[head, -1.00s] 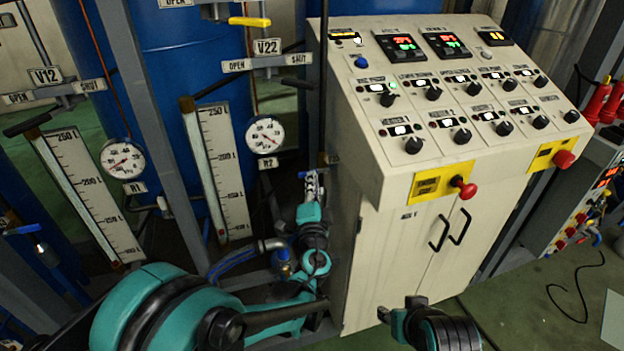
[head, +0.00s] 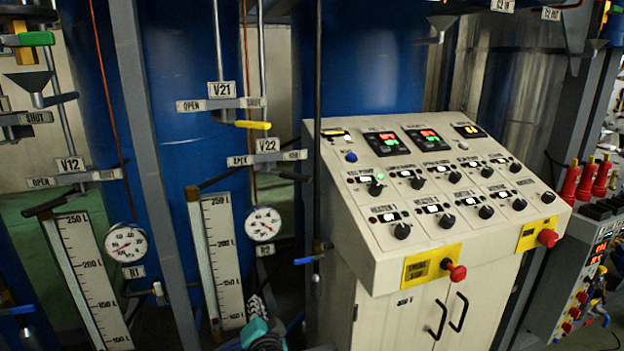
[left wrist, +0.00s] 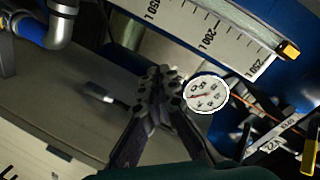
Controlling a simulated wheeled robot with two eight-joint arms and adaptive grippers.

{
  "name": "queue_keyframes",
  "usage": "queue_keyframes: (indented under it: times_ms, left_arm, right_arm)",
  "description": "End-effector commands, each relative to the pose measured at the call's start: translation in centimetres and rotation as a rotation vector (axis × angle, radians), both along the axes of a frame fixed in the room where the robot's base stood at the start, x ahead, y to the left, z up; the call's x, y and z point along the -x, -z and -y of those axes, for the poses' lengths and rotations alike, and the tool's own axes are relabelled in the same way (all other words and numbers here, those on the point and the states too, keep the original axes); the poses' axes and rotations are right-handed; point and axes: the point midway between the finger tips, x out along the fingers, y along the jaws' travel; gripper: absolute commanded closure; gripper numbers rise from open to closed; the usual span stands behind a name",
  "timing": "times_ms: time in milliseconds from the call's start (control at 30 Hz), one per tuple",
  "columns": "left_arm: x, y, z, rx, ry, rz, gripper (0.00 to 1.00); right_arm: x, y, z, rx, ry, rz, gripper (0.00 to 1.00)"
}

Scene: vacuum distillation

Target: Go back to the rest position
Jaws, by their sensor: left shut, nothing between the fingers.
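My left gripper (head: 255,308) shows at the bottom of the head view, in front of the lower end of the right-hand level scale. In the left wrist view its two dark fingers (left wrist: 160,88) are together with nothing between them. They point toward the round gauge (left wrist: 207,94), which lies just right of the fingertips in that picture. My right gripper is in neither current view.
The control cabinet (head: 400,267) with knobs and red stop buttons stands right of my left gripper. Level scales (head: 223,260), pressure gauges (head: 262,224), valve handles (head: 253,125) and pipes crowd the left and middle. Blue tanks (head: 372,70) stand behind.

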Motion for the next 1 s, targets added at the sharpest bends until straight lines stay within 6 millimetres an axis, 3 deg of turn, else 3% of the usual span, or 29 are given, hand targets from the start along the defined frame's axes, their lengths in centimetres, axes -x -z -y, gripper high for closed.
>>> queue_keyframes:
  times_ms: [33, 100, 200, 333, 500, 700, 1000]
  left_arm:
    - [1.9, 0.4, -2.5, 0.069, -0.052, -0.054, 1.0]
    - [4.7, 1.4, -5.0, 0.169, -0.111, -0.134, 1.0]
    - [9.1, 3.3, -7.2, 0.32, -0.18, -0.248, 1.0]
    - [15.1, 5.8, -8.0, 0.519, -0.233, -0.385, 1.0]
    - [20.9, 8.0, -6.4, 0.736, -0.244, -0.511, 1.0]
    - [23.7, 8.8, -4.8, 0.854, -0.23, -0.569, 1.0]
    - [23.8, 8.9, -4.6, 0.863, -0.227, -0.574, 1.0]
  right_arm:
    - [0.0, 0.0, 0.0, 0.0, 0.0, 0.0, 0.6]
    - [0.0, 0.0, 0.0, 0.0, 0.0, 0.0, 0.6]
    - [0.0, 0.0, 0.0, 0.0, 0.0, 0.0, 0.6]
    - [0.0, 0.0, 0.0, 0.0, 0.0, 0.0, 0.6]
    - [0.0, 0.0, 0.0, 0.0, 0.0, 0.0, 0.6]
    - [0.0, 0.0, 0.0, 0.0, 0.0, 0.0, 0.6]
    - [0.0, 0.0, 0.0, 0.0, 0.0, 0.0, 0.6]
